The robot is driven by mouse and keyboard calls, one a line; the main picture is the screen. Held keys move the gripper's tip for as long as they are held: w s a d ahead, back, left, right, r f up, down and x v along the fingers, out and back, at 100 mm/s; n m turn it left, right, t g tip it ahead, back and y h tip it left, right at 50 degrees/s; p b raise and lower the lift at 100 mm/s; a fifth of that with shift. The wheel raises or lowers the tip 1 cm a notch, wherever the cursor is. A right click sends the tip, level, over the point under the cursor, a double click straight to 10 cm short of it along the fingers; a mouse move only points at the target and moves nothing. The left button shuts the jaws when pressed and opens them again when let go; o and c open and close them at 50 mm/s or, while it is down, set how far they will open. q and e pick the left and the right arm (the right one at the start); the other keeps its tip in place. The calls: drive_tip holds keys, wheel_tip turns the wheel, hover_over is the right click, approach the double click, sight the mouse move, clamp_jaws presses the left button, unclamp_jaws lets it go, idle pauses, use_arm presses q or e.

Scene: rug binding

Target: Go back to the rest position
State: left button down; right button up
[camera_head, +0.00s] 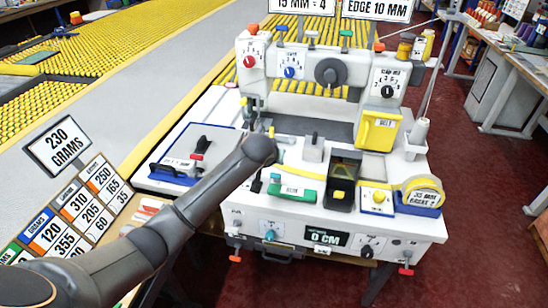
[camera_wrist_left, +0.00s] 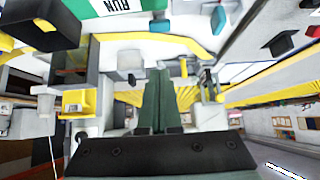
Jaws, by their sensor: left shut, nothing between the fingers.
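My left arm (camera_head: 165,235) reaches in from the lower left of the head view, and its wrist end (camera_head: 258,150) is over the front left of the white binding machine (camera_head: 325,228). I cannot make out its fingers clearly there. In the left wrist view my left gripper (camera_wrist_left: 158,74) shows two dark green fingers pressed together, with nothing visible between them. The machine's bed and a yellow strip (camera_wrist_left: 150,42) lie beyond the fingers. My right gripper is not in view.
On the machine sit a green RUN lever (camera_head: 292,190), a black box (camera_head: 343,182), a yellow bin (camera_head: 378,132) and a tape roll (camera_head: 420,192). Red floor (camera_head: 480,200) is clear at right.

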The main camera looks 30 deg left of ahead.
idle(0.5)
use_arm(q)
drive_tip(key=s+d+f+m+h, duration=0.2)
drive_tip(key=s+d+f, duration=0.3)
drive_tip(key=s+f, duration=0.25)
drive_tip(key=s+d+f+m+h, duration=0.1)
drive_tip(key=s+d+f+h, duration=0.1)
drive_tip(key=s+d+f, duration=0.4)
drive_tip(key=s+f+m, duration=0.1)
drive_tip(key=s+f, duration=0.2)
drive_tip(key=s, duration=0.7)
drive_tip(key=s+d+f, duration=0.1)
drive_tip(key=s+f, duration=0.2)
drive_tip(key=s, duration=0.7)
drive_tip(key=shift+d+f+m+t+h, duration=0.15)
drive_tip(key=shift+d+m+t+h, duration=0.15)
drive_tip(key=shift+m+t, duration=0.1)
